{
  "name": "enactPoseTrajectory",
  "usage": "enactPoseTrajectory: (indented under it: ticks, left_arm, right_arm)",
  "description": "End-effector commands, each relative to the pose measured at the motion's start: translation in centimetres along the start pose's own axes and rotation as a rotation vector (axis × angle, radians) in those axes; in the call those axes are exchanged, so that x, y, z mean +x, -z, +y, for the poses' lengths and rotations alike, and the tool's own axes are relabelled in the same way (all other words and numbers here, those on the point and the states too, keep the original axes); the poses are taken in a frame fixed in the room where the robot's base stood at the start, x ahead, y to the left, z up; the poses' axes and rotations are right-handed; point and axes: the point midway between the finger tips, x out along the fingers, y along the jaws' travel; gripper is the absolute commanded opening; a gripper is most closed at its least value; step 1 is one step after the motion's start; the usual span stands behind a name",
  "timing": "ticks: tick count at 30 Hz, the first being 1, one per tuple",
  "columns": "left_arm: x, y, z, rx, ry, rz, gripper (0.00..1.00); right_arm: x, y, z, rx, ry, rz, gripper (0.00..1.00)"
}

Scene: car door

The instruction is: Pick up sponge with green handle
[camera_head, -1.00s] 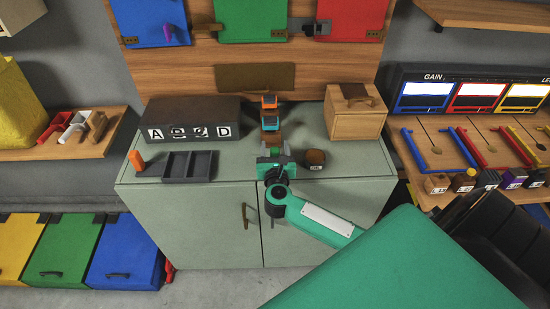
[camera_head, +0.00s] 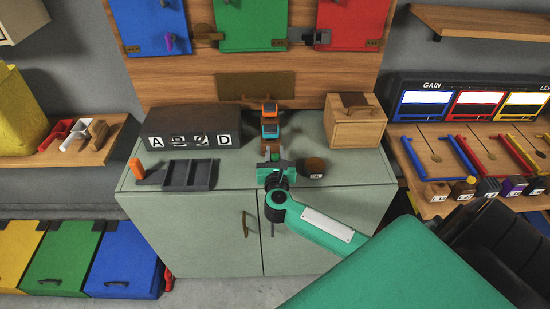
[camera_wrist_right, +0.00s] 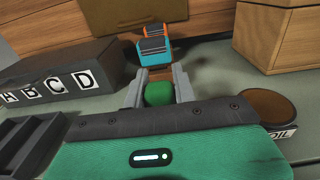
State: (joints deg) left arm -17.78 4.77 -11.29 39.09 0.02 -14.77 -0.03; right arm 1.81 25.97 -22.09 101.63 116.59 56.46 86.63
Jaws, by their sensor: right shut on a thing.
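The sponge's green handle (camera_wrist_right: 159,93) shows between the two fingers of my right gripper (camera_wrist_right: 160,88) in the right wrist view. The fingers are shut on it. In the head view my right gripper (camera_head: 274,163) is over the front middle of the grey-green cabinet top, and a bit of the green handle (camera_head: 275,156) shows there. The sponge's body is mostly hidden by the gripper. Behind it stand an orange-topped item (camera_head: 270,109) and a blue-topped item (camera_head: 270,131) on a brown stand. My left gripper is not in view.
A dark letter box (camera_head: 190,128), a dark divided tray (camera_head: 188,174) and an orange-handled tool (camera_head: 137,170) are on the cabinet top (camera_head: 228,178) to the left. A round oil container (camera_head: 314,168) is close right of the gripper. A wooden box (camera_head: 356,130) stands behind right.

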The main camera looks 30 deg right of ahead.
Motion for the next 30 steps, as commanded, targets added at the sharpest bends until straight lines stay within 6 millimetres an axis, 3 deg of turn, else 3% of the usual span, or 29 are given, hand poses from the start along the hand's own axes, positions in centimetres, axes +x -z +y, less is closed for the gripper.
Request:
enactPoseTrajectory:
  ticks: [5,18,24,30]
  left_arm:
    - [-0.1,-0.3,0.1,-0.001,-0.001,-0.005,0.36]
    - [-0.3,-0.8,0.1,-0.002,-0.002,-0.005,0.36]
    - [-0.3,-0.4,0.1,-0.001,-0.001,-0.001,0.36]
    - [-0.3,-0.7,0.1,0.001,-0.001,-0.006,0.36]
  right_arm:
    - [0.0,-2.8,0.0,0.004,-0.001,-0.003,0.04]
    - [0.0,-15.2,0.1,0.007,-0.002,-0.005,0.04]
    - [0.0,-18.3,0.0,0.002,-0.001,-0.004,0.04]
    - [0.0,-19.4,0.0,0.001,-0.001,-0.001,0.04]
